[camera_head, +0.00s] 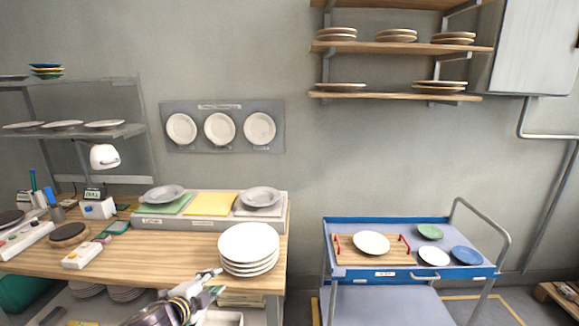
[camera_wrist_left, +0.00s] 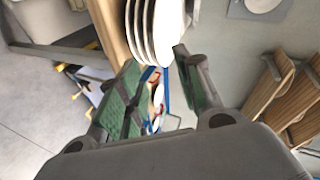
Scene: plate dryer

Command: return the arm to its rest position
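My left gripper (camera_head: 214,281) is in front of the wooden table (camera_head: 125,250), just below and left of a stack of white plates (camera_head: 249,245). In the left wrist view its green-padded fingers (camera_wrist_left: 158,60) are apart, with nothing held between them. The edges of the plate stack (camera_wrist_left: 150,25) show just beyond the fingertips; I cannot tell whether they touch. My right gripper is in neither view.
A blue cart (camera_head: 405,274) with a wooden tray (camera_head: 343,259), a white plate (camera_head: 371,243) and small dishes stands at right. A grey rack (camera_head: 207,224) with colored pads is behind the stack. A lamp (camera_head: 104,157) stands at left. Floor shows between table and cart.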

